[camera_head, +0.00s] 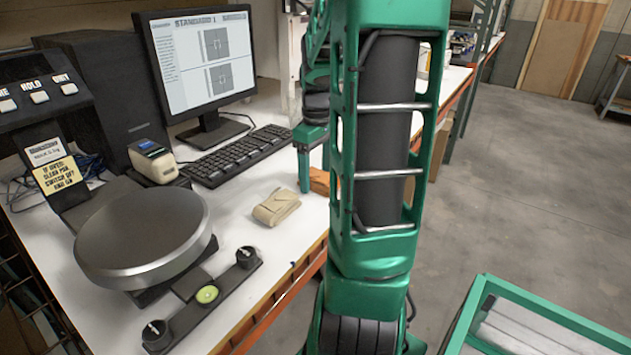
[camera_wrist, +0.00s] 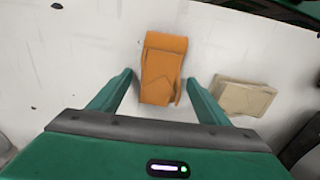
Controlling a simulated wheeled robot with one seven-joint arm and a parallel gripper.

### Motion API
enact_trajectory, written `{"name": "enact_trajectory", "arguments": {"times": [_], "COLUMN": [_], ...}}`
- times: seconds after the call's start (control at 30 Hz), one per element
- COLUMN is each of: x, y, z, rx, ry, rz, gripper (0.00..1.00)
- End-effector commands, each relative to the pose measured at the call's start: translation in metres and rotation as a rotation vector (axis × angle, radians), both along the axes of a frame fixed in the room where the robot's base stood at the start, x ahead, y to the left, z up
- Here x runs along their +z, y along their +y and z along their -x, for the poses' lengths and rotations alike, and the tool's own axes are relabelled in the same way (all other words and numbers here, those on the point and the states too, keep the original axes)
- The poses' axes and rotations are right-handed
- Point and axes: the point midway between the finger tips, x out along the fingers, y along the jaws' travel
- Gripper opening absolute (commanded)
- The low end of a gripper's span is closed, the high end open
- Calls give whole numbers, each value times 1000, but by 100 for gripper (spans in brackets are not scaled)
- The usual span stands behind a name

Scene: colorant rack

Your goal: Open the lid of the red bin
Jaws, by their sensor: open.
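No red bin and no lid show in either view. My gripper (camera_wrist: 158,79) is open, its two green fingers pointing down over the white bench top. In the wrist view an orange folded packet-like object (camera_wrist: 163,68) appears between the fingertips, with a gap on each side. I cannot tell how far below the fingers it lies. It also shows in the head view (camera_head: 319,181), partly hidden behind my arm. In the head view my gripper (camera_head: 312,178) is partly hidden behind my arm too.
A beige packet (camera_head: 276,207) lies near the bench's front edge, also right of my fingers in the wrist view (camera_wrist: 243,96). A keyboard (camera_head: 237,155), monitor (camera_head: 200,60), small printer-like device (camera_head: 153,161) and round scale pan (camera_head: 142,235) crowd the left.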

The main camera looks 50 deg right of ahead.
Motion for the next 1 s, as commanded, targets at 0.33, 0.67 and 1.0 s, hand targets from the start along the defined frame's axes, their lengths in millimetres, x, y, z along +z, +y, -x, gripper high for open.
{"name": "enact_trajectory", "arguments": {"times": [0.33, 0.67, 1.0], "x": [0, 2, 39], "y": [0, 0, -1], "z": [0, 0, -1], "rx": [0, 0, -1], "ry": [0, 0, -2], "rz": [0, 1, 4], "gripper": [26, 23, 23]}}
